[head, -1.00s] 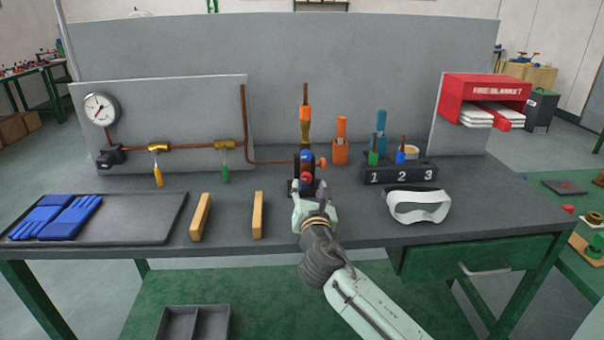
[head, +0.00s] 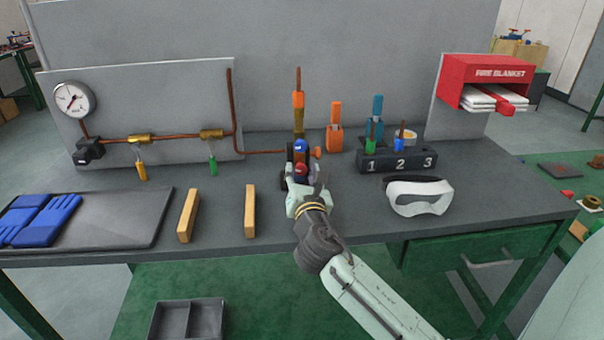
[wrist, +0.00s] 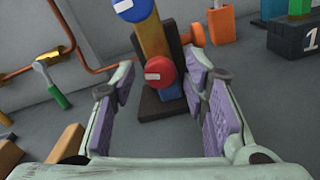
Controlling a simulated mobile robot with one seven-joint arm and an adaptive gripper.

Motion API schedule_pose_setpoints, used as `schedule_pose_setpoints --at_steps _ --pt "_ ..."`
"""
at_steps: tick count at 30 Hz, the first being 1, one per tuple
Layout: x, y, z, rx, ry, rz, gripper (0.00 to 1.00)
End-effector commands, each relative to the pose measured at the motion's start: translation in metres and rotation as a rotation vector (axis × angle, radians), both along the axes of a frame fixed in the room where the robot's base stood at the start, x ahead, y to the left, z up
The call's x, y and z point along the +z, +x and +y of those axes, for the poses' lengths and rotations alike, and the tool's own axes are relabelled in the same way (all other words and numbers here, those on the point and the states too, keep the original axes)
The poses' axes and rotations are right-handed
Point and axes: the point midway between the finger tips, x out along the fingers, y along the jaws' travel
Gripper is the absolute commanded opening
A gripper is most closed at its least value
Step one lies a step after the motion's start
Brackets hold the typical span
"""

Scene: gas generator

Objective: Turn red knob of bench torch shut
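The bench torch (head: 299,115) stands upright on the bench with a copper pipe joining it from the left. Its red knob (wrist: 160,72) faces my wrist camera, low on the torch, with a white bar mark lying roughly level. In the head view the red knob (head: 300,170) is partly covered by my gripper. A blue knob (wrist: 133,6) sits above it; it also shows in the head view (head: 300,147). My gripper (wrist: 162,85) is open, its purple-padded fingers spread on both sides of the red knob's line. The knob appears just beyond the fingertips; contact cannot be told.
An orange holder (head: 334,138), a numbered block (head: 396,163) and white goggles (head: 418,198) stand right of the torch. Two wooden bars (head: 249,212) and a tray with blue gloves (head: 120,222) lie left. A gauge panel (head: 190,95) stands behind.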

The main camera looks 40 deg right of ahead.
Motion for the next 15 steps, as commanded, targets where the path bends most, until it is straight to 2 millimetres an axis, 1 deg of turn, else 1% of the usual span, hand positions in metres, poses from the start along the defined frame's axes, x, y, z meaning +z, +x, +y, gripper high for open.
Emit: schedule_pose_setpoints --at_steps 2,15 --pt "-0.0001 0.0001 0.0000 0.000 0.000 0.000 0.34" --pt "0.0001 0.0002 -0.0001 0.000 0.000 0.000 0.04"
